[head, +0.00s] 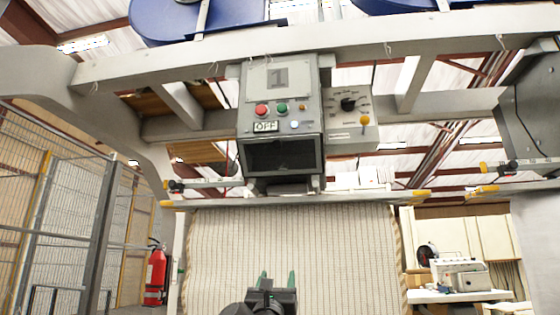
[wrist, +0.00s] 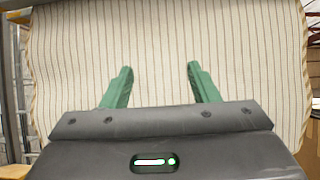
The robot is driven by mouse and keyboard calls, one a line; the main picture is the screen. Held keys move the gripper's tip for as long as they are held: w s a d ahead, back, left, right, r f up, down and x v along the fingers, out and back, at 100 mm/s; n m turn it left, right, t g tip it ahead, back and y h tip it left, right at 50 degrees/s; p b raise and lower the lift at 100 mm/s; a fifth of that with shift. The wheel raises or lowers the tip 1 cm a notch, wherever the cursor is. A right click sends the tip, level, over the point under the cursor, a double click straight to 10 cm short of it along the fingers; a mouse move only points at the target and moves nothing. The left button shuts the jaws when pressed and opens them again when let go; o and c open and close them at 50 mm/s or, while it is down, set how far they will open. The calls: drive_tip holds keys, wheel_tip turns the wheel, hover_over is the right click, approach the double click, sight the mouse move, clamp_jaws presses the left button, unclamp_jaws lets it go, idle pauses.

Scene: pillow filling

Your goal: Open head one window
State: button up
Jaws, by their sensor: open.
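Head one is a grey box marked "1" (head: 279,80), mounted on the overhead beam. It carries red and green buttons and a sign reading OFF. Its window (head: 283,155) is a dark panel in a grey frame at the lower front; I cannot tell for certain whether it is closed. My gripper (head: 277,278) is low in the head view, below the window and in front of the striped fabric. In the wrist view its green fingers (wrist: 160,84) are spread apart with nothing between them. The window is not in the wrist view.
Striped fabric (head: 290,250) hangs below the head and fills most of the wrist view. A grey control box with a dial (head: 349,118) sits right of the head. A wire fence (head: 60,210) and fire extinguisher (head: 155,273) stand left; a bench (head: 460,296) stands right.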

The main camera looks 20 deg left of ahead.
drive_tip(key=v, duration=0.7)
idle(0.4)
drive_tip(key=p+x, duration=0.1)
drive_tip(key=x, duration=0.9)
drive_tip(key=shift+p, duration=0.35)
